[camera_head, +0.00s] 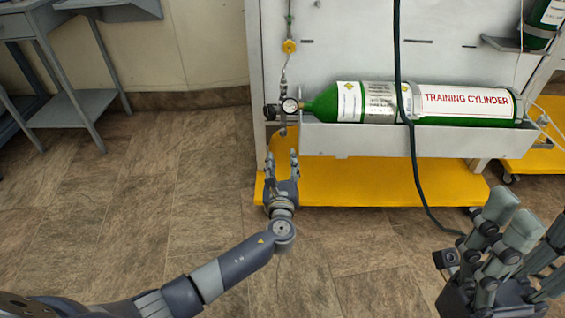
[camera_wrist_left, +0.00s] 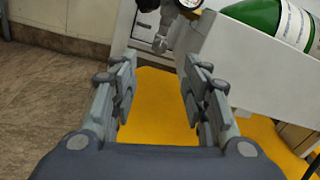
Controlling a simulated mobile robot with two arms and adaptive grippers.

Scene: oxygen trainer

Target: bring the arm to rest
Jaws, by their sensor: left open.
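My left arm (camera_head: 235,266) reaches in from the lower left of the head view. Its gripper (camera_head: 282,158) is open and empty, just below the regulator with its gauge (camera_head: 290,105). In the left wrist view the two fingers of this gripper (camera_wrist_left: 157,75) are spread apart with nothing between them, and the gauge (camera_wrist_left: 188,4) shows at the top edge. My right gripper (camera_head: 505,235) is at the lower right of the head view, with its fingers up. I cannot tell whether it is open or shut.
A green training cylinder (camera_head: 465,103) lies in a white tray (camera_head: 400,140) on the trainer panel. A yellow base (camera_head: 360,183) is beneath it. A dark green hose (camera_head: 411,150) hangs in front of the cylinder. A grey table (camera_head: 70,107) stands at the left. The floor (camera_head: 160,190) between is clear.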

